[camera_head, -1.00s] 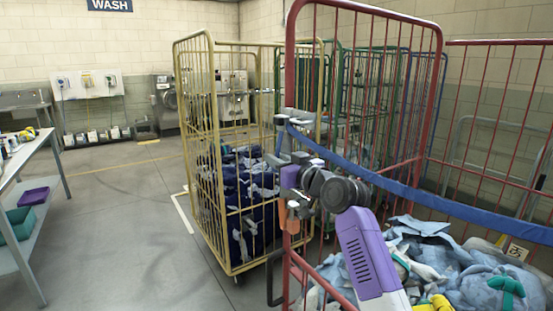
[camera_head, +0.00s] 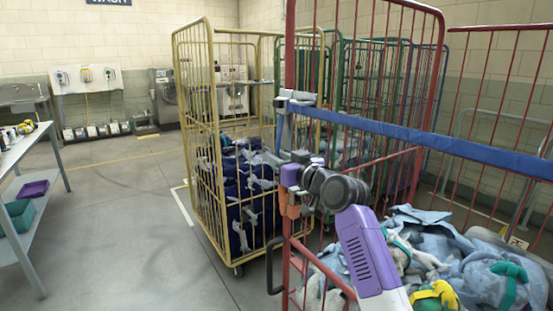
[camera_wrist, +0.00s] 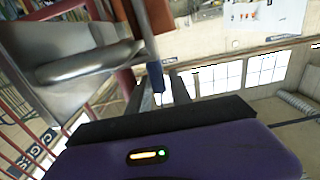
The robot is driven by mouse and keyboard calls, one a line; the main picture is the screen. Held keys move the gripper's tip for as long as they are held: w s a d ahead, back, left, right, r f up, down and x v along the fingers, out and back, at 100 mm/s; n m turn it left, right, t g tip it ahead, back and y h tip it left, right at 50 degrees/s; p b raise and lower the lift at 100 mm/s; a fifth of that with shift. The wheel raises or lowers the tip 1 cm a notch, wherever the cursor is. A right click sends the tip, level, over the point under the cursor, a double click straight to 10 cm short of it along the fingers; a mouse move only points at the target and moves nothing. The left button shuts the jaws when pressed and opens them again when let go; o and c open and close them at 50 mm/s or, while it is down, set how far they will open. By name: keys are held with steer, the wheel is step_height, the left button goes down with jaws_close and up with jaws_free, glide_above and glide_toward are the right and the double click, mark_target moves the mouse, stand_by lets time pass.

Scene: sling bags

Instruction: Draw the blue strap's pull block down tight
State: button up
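The blue strap (camera_head: 420,141) runs across the open front of the red cage trolley (camera_head: 440,60), nearly straight and sloping slightly down to the right. Its left end meets a grey buckle (camera_head: 286,97) on the cage's left post. My gripper (camera_head: 277,155) is just below that buckle, beside the post. In the wrist view, the strap's blue tail with the small pull block (camera_wrist: 157,78) hangs between my two grey fingertips (camera_wrist: 158,84). The fingers stand apart, with narrow gaps seeming to show beside the block. In the head view I cannot make out the block clearly.
Blue and white laundry (camera_head: 430,250) fills the red cage's bottom. A yellow cage (camera_head: 212,130) with dark blue laundry stands behind to the left. A table (camera_head: 22,150) is at the far left. The floor (camera_head: 120,210) between is clear.

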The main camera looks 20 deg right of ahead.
steer(key=v, duration=0.7)
steer(key=shift+s+d+b, duration=0.15)
steer(key=shift+s+b, duration=0.15)
steer(key=shift+b, duration=0.05)
steer(key=shift+r, duration=0.1)
steer(key=shift+c, duration=1.3)
steer(key=d+r+p, duration=0.1)
steer(key=r+p, duration=0.1)
steer(key=r, duration=0.1)
steer(key=s+r+p, duration=0.1)
steer(key=r+p, duration=0.1)
steer(key=r, duration=0.1)
steer(key=d+r+p, duration=0.1)
steer(key=r+p, duration=0.1)
steer(key=r, duration=0.2)
steer(key=shift+s+d+p, duration=0.25)
steer(key=shift+d+p, duration=0.05)
steer(key=shift+d, duration=0.05)
jaws_close()
steer(key=w+a+f+g+h+p, duration=0.1)
steer(key=w+a+f+g+p, duration=0.1)
steer(key=w+a+f+p, duration=0.2)
steer(key=shift+w+f+g, duration=0.4)
steer(key=shift+w+f, duration=0.95)
steer(key=shift+f, duration=0.4)
